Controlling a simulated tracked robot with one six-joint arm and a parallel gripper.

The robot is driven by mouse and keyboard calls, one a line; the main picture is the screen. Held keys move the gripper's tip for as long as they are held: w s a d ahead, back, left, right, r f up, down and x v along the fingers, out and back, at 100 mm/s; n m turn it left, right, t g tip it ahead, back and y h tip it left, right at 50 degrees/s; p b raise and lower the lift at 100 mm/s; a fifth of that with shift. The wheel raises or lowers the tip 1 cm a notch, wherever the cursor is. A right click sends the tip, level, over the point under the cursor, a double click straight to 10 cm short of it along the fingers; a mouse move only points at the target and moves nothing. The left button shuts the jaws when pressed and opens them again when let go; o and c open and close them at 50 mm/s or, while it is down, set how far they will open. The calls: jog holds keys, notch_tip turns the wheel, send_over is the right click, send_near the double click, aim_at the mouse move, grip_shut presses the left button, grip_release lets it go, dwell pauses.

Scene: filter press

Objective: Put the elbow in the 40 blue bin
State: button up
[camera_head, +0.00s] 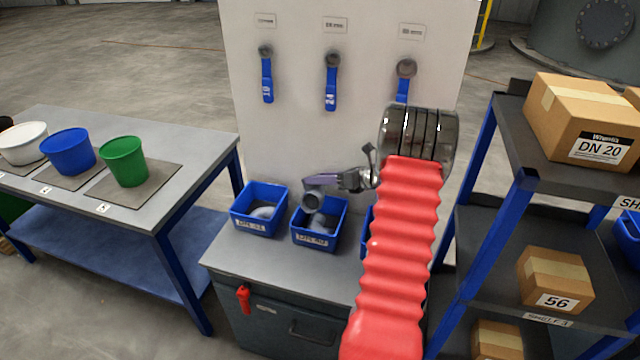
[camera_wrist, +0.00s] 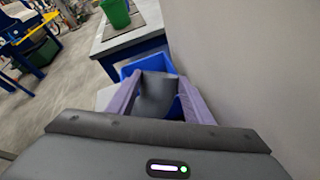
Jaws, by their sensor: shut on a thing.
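My gripper (camera_head: 318,184) is shut on a grey pipe elbow (camera_head: 312,200) and holds it over the middle blue bin (camera_head: 318,240), whose label seems to read DN 40. In the wrist view the elbow (camera_wrist: 156,95) sits between the two purple-grey fingers (camera_wrist: 155,95). A blue bin (camera_wrist: 190,72) shows behind and below it. More grey fittings lie in the middle bin, partly hidden under the held elbow. Whether the held elbow touches the bin or its contents cannot be told.
Another blue bin (camera_head: 258,208) with a grey fitting stands to the left. A third bin (camera_head: 367,236) is mostly hidden by my arm. A white panel (camera_head: 300,120) with blue-handled valves rises behind. A table with buckets (camera_head: 124,161) is at left, a shelf with boxes (camera_head: 580,115) at right.

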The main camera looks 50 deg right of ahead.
dwell(0.4)
jog(key=w+a+f+n+g+y, duration=0.1)
jog(key=a+f+n+g+y, duration=0.1)
jog(key=a, duration=2)
jog(key=w+a+f+n+g+y, duration=0.1)
jog(key=a+f+n+g+y, duration=0.2)
jog(key=a, duration=2)
jog(key=shift+f+n+y, duration=0.75)
jog(key=shift+n+y, duration=0.25)
jog(key=shift+n, duration=0.2)
